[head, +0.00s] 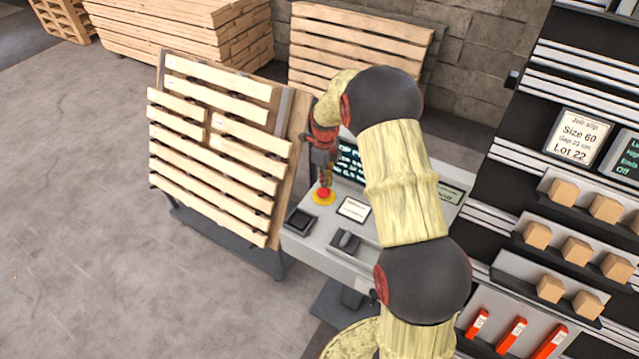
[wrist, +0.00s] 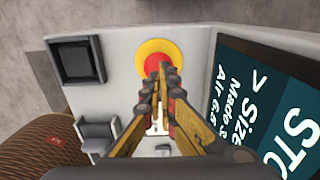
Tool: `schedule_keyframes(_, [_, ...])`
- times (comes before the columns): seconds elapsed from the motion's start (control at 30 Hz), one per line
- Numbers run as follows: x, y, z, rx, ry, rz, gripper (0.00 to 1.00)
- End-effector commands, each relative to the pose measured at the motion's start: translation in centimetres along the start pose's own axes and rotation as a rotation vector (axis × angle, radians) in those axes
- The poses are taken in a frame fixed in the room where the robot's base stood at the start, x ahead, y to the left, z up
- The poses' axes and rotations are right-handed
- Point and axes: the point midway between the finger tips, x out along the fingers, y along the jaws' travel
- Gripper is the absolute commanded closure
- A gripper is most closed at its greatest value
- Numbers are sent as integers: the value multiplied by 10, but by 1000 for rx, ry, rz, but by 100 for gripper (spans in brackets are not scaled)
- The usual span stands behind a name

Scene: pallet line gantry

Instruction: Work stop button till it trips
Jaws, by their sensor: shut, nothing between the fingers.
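The stop button (head: 323,194) is a red cap on a yellow round base on the grey console. In the wrist view the red cap (wrist: 156,64) shows just beyond my fingertips, ringed by yellow. My gripper (head: 325,182) points down over the button in the head view. In the wrist view my gripper (wrist: 165,75) has its fingertips together with nothing between them, overlapping the lower edge of the cap. Whether the tips touch the cap, I cannot tell. The console screen (head: 350,162) is lit, partly hidden by my arm; in the wrist view (wrist: 262,110) it reads "STO", cut off.
The grey console (head: 300,245) also carries a black square tray (head: 299,221), a white label (head: 354,209) and a dark-grey fixture (head: 345,241). A slatted pallet (head: 215,150) stands close on the left. A rack with wooden blocks (head: 575,250) stands right. Floor at left is clear.

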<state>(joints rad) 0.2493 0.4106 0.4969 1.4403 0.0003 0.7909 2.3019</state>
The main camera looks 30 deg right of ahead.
Motion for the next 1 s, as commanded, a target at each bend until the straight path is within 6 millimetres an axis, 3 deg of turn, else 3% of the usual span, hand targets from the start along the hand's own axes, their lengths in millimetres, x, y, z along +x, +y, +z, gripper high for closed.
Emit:
schedule_keyframes(0.03, [-19, -4, -1, 1, -4, -5, 100])
schedule_keyframes(0.1, [-34, -4, 0, 0, -6, -7, 100])
schedule_keyframes(0.43, [-94, -4, 1, -1, -6, -6, 100])
schedule_keyframes(0.63, [-107, -4, 0, -1, -5, -5, 100])
schedule_keyframes(1.0, [-109, -4, 1, -1, -5, -6, 100])
